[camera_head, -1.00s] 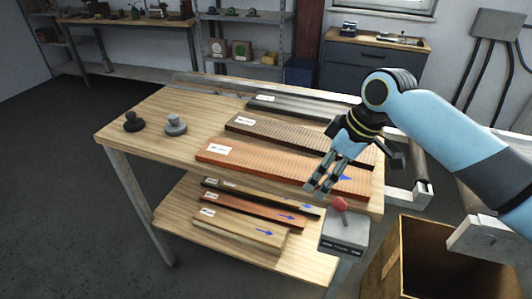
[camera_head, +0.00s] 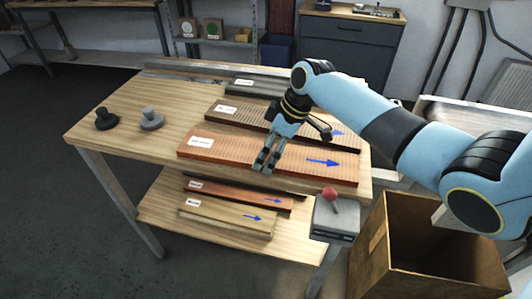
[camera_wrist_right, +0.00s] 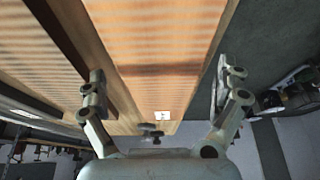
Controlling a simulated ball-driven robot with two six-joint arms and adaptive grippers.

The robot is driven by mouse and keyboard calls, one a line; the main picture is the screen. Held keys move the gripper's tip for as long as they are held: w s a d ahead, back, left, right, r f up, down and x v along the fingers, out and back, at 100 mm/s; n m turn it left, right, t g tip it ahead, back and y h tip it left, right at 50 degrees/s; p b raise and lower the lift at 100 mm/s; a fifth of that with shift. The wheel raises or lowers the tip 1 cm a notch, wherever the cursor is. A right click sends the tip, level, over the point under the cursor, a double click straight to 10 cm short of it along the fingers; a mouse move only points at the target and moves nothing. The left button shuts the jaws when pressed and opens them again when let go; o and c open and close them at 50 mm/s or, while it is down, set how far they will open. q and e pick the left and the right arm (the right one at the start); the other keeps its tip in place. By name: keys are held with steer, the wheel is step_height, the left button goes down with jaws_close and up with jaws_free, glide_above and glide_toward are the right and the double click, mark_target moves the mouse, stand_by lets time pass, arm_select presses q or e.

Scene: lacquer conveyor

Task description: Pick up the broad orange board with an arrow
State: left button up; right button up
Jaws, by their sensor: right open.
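The broad orange board (camera_head: 225,149) lies flat on the upper wooden tabletop along its front edge, with a white label at its left end and a blue arrow at its right end. My right gripper (camera_head: 265,163) is over the middle of this board, pointing down, and hides a small part of it. In the right wrist view the board (camera_wrist_right: 160,45) runs between the two spread fingers (camera_wrist_right: 165,76), with nothing held. Whether the fingertips touch the board I cannot tell. My left gripper is out of view.
Behind it lie a brown board (camera_head: 232,115) and a dark grey board (camera_head: 253,87). Narrower boards (camera_head: 225,217) lie on the lower shelf. Two knobbed pieces (camera_head: 152,120) stand at the left. A red-knobbed control box (camera_head: 335,218) and an open brown bin (camera_head: 385,245) are at front right.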

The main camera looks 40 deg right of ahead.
steer(key=shift+w+a+f, duration=0.1)
steer(key=shift+w+f, duration=0.05)
steer(key=shift+f, duration=0.4)
steer(key=shift+c, duration=0.3)
steer(key=c, duration=1.4)
steer(key=shift+r, duration=0.1)
steer(key=shift+c, duration=0.2)
steer(key=shift+r, duration=0.1)
